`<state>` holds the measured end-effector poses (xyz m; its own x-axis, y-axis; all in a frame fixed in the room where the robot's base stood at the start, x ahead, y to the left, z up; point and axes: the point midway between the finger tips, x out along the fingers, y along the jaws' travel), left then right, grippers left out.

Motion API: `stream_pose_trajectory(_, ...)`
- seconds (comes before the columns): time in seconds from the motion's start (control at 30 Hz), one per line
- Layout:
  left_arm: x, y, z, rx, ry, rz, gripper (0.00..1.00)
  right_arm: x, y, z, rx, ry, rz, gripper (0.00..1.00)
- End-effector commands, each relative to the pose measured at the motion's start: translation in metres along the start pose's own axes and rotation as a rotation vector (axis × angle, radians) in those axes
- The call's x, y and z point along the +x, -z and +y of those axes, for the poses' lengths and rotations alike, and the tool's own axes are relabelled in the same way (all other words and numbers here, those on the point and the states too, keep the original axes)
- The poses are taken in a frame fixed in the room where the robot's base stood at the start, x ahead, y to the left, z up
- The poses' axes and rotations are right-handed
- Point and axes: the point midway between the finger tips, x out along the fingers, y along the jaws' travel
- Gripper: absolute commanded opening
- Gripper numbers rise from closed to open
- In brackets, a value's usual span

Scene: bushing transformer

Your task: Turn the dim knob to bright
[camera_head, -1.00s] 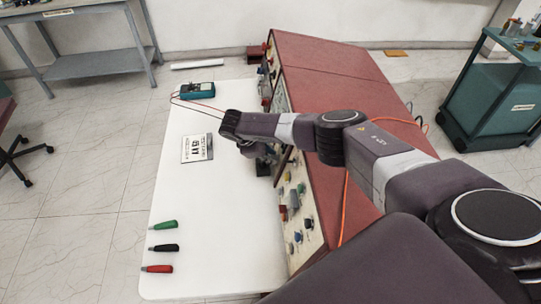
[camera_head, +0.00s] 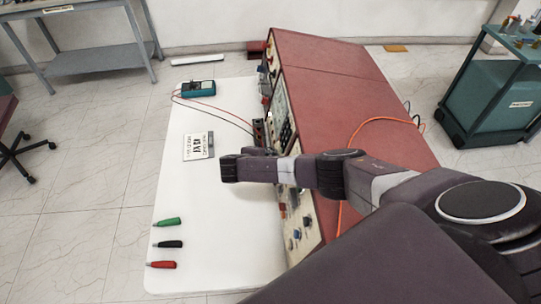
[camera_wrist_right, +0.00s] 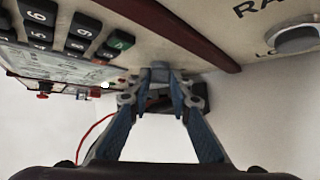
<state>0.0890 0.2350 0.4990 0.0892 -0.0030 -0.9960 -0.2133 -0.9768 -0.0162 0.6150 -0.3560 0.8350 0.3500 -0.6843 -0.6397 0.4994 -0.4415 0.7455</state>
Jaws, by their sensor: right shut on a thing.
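The instrument panel (camera_wrist_right: 250,60) fills the top of the right wrist view, which sees it from close by. My right gripper (camera_wrist_right: 160,78) has its two fingers brought together at a small grey knob (camera_wrist_right: 159,66) on the panel and is shut on it. The knob's label and pointer are hidden or too small to read. In the head view my right wrist hangs in front of the red console (camera_head: 345,90), and it hides the fingers and the knob. My left gripper is not in view.
A larger grey knob (camera_wrist_right: 296,38) and a keypad (camera_wrist_right: 78,38) flank the fingers. On the white table (camera_head: 215,235) are a multimeter (camera_head: 198,89), a label card (camera_head: 198,146), and green (camera_head: 167,222), black (camera_head: 168,244) and red (camera_head: 161,265) handles. Wires lie near the console.

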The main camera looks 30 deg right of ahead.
Motion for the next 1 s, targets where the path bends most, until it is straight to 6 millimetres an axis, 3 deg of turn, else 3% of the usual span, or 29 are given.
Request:
stream_pose_trajectory(0.73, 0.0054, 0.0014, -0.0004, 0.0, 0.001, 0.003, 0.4, 0.0, -0.0001, -0.0029, 0.063, -0.082, -0.002, 0.0)
stream_pose_trajectory(0.77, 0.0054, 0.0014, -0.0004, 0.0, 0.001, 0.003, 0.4, 0.0, -0.0001, -0.003, 0.063, -0.082, -0.002, 0.21)
stream_pose_trajectory(0.9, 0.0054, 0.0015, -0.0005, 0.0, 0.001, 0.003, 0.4, 0.0001, -0.0001, -0.0028, 0.062, -0.082, -0.001, 0.36)
stream_pose_trajectory(1.0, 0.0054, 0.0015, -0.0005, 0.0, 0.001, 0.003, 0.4, 0.0001, 0.0, -0.0027, 0.062, -0.082, -0.001, 0.36)
